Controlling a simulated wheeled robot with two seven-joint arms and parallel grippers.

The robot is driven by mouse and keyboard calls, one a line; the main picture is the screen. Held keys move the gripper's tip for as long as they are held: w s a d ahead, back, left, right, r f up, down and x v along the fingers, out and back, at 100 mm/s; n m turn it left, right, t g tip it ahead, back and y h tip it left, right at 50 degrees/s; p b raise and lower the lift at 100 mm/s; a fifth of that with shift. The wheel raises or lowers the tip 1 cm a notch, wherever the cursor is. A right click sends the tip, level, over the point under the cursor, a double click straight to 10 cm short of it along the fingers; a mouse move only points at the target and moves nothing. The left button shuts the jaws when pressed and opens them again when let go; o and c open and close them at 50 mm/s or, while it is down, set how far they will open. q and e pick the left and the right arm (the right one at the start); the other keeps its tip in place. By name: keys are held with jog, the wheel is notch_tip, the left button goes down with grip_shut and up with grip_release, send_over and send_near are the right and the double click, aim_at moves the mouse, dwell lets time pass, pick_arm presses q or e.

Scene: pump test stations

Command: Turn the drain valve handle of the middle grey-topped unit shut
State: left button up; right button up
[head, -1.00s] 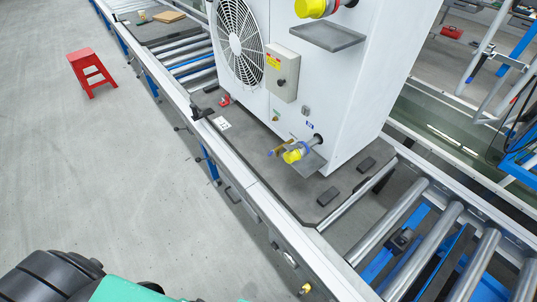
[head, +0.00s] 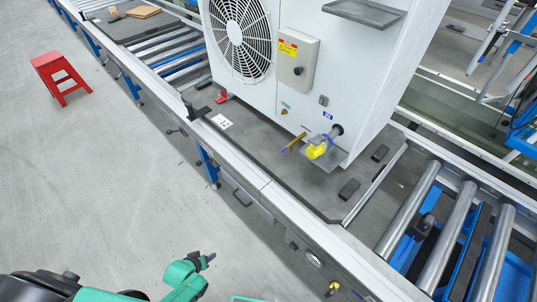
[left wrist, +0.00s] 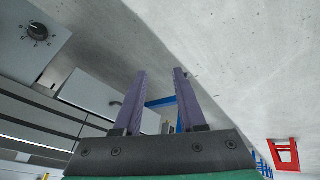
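A large white unit (head: 372,70) with a round fan grille (head: 240,38) stands on the conveyor in the head view. Its top is out of frame, so its colour cannot be seen. Low on its front, a valve handle with a brass-coloured lever and blue end (head: 293,143) sits left of a yellow cap (head: 317,150) on a pipe fitting. My left gripper (head: 209,258) is low in the head view, over the floor, well apart from the handle. In the left wrist view its two purple-grey fingers (left wrist: 159,73) are apart with nothing between them. My right gripper is not seen.
A grey box with a black knob (head: 298,68) is on the unit's front. The conveyor's side rail (head: 262,188) runs between my arm and the unit. Bare rollers (head: 460,235) lie at right. A red stool (head: 60,75) stands at far left; the floor between is clear.

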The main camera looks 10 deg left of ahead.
pick_arm(q)
jog(key=w+r+n+t+b, duration=0.2)
jog(key=w+n+b, duration=0.1)
jog(key=w, duration=0.6)
jog(key=n+t+h+b, duration=0.7)
jog(key=n+h+b, duration=0.45)
jog(key=n, duration=0.55)
send_near(283, 151)
jog(key=shift+y, duration=0.75)
jog(key=b+x, duration=0.1)
jog(key=x, duration=0.2)
jog(key=b+x, duration=0.2)
jog(key=x, duration=0.1)
jog(key=b+x, duration=0.1)
jog(key=x, duration=0.2)
jog(key=shift+d+r, duration=0.35)
jog(key=shift+d, duration=0.05)
jog(key=shift+s, duration=0.1)
grip_shut()
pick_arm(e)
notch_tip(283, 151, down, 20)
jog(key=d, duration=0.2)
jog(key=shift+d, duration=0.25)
